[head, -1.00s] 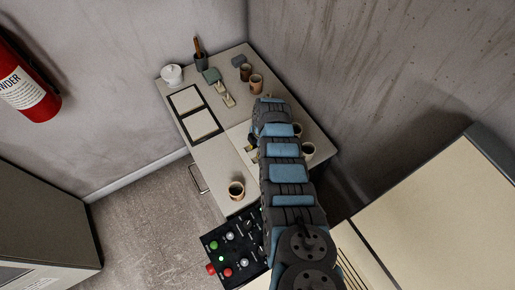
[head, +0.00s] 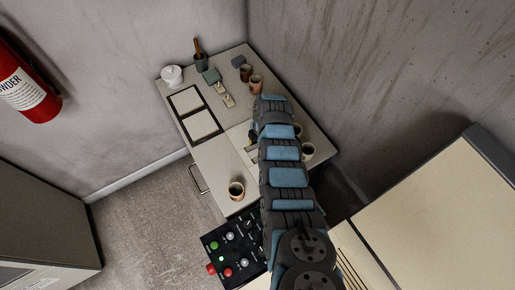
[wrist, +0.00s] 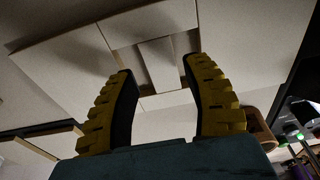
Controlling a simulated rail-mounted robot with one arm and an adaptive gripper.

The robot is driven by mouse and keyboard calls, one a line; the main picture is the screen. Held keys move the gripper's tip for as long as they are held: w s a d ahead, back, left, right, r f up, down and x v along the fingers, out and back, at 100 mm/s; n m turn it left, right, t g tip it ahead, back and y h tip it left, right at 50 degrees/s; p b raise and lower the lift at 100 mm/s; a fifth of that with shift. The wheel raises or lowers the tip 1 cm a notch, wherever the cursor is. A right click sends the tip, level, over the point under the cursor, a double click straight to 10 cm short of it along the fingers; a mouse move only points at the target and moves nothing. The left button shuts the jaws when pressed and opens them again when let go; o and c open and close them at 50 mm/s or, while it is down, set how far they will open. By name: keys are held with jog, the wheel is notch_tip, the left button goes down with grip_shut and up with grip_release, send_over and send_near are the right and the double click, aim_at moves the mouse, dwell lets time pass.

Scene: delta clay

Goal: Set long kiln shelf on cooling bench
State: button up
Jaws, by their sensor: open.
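My gripper (wrist: 158,78) is open in the wrist view, its two yellow-and-black fingers apart with nothing held. A narrow pale strip (wrist: 158,62) lies beyond the fingertips, between them in the picture, with darker gaps on both sides. It may be part of the long kiln shelf, but I cannot tell for sure. In the head view, a pale board (head: 236,133) lies on the bench (head: 217,169), partly hidden by my arm, which also hides most of my gripper. I cannot tell whether this bench is the cooling bench.
Two dark-edged squares (head: 201,125) are at the bench's left. Brown cups (head: 256,82) stand toward the back, and another cup (head: 237,190) near the front. A white lidded pot (head: 172,74) is at the back-left corner. A control panel (head: 228,247) with buttons is in front. Walls border the bench.

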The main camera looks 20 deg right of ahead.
notch_tip(320, 180, up, 10)
jog(key=d, duration=0.1)
jog(key=shift+d, duration=0.25)
dwell(0.4)
jog(key=shift+w, duration=0.1)
